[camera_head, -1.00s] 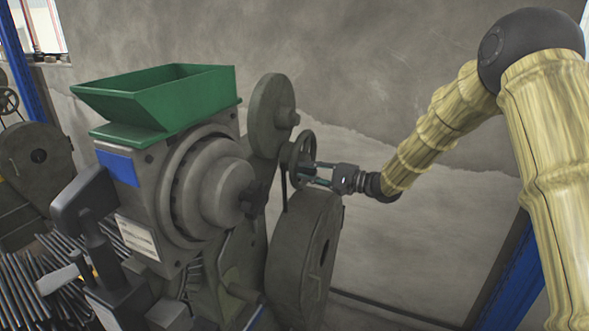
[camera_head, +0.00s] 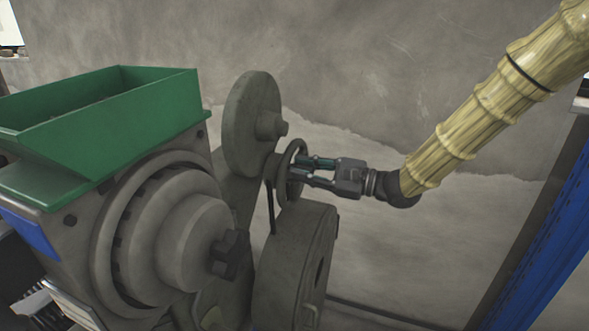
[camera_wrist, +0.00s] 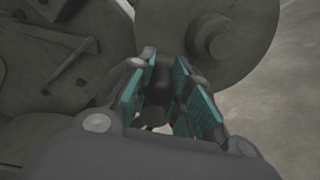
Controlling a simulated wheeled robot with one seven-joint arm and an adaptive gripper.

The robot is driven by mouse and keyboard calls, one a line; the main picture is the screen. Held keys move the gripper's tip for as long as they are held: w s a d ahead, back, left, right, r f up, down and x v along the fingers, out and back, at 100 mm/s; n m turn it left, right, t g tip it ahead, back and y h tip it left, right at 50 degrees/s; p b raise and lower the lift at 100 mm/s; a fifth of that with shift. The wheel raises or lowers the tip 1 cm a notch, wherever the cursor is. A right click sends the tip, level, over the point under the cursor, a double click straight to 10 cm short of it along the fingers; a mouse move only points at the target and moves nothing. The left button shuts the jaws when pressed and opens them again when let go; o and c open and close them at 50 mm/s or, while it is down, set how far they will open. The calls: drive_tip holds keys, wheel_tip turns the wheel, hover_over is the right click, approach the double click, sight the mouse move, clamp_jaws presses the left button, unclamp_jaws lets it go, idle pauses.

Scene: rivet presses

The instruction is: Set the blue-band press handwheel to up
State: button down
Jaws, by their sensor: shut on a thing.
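The blue-band press (camera_head: 165,235) fills the left of the head view, with a blue band (camera_head: 30,232) on its side below a green hopper (camera_head: 120,110). Its small dark handwheel (camera_head: 287,172) stands upright on the right, between a round disc above and a large wheel below. My gripper (camera_head: 312,170) reaches in from the right and is shut on the handwheel, at its rim or spokes; which one I cannot tell. In the wrist view my teal-padded fingers (camera_wrist: 165,100) stand around a dark part that is mostly hidden between them.
The round disc (camera_head: 250,120) sits close above the handwheel, and the large wheel (camera_head: 297,260) is just below. A blue post (camera_head: 540,240) stands at the right. The grey wall (camera_head: 400,80) is behind, with free room right of the wheels.

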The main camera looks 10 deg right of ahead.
drive_tip(key=shift+w+d+r, duration=0.1)
drive_tip(key=shift+w, duration=0.05)
idle(0.3)
drive_tip(key=c, duration=1.3)
unclamp_jaws()
drive_tip(key=shift+w, duration=0.1)
drive_tip(key=shift+s+d, duration=0.1)
drive_tip(key=shift+s, duration=0.15)
drive_tip(key=v, duration=1.2)
drive_tip(key=shift+w, duration=0.1)
